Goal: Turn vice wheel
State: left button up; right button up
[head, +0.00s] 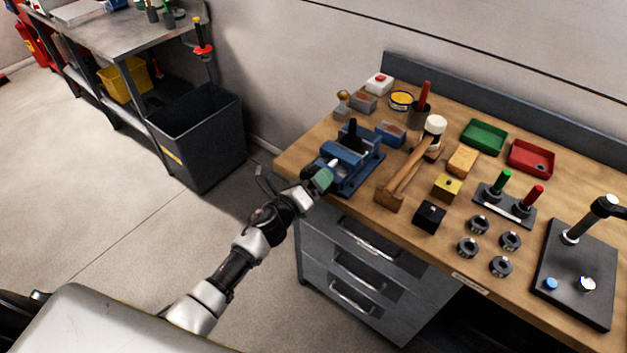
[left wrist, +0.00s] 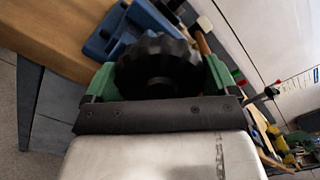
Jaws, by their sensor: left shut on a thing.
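The blue vice (head: 346,166) is fixed at the left front of the wooden workbench. Its black ribbed wheel (left wrist: 158,68) shows close up in the left wrist view, between the green fingers of my left gripper (left wrist: 160,80). The vice's blue body (left wrist: 125,30) is just beyond the wheel in that view. In the head view my left gripper (head: 322,179) is at the front of the vice and hides the wheel. My left gripper is shut on the wheel, a finger on each side. My right gripper is not in view.
A mallet (head: 407,172), a black block (head: 429,216), a yellow block (head: 447,187) and several dark rings (head: 479,224) lie right of the vice. Grey drawers (head: 350,262) are below the bench. A dark bin (head: 197,137) stands on the floor at the left.

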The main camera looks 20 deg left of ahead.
pick_arm(q)
jog(key=n, duration=0.6)
jog(key=n+p, duration=0.1)
jog(key=n, duration=0.4)
jog(key=shift+n, duration=0.4)
jog(key=n+p, duration=0.1)
jog(key=n, duration=0.4)
jog(key=shift+f, duration=0.1)
jog(key=n, duration=0.5)
jog(key=shift+n, duration=0.4)
jog(key=n, duration=0.5)
jog(key=shift+d+f+n, duration=0.1)
jog(key=shift+n, duration=0.2)
jog(key=n+b, duration=0.1)
jog(key=n, duration=0.4)
jog(key=shift+s+f, duration=0.1)
jog(key=n+b, duration=0.1)
jog(key=n, duration=0.3)
jog(key=shift+d+n+b, duration=0.1)
jog(key=shift+n+b, duration=0.2)
jog(key=shift+b, duration=0.1)
jog(key=shift+n+b, duration=0.5)
jog(key=shift+n, duration=1)
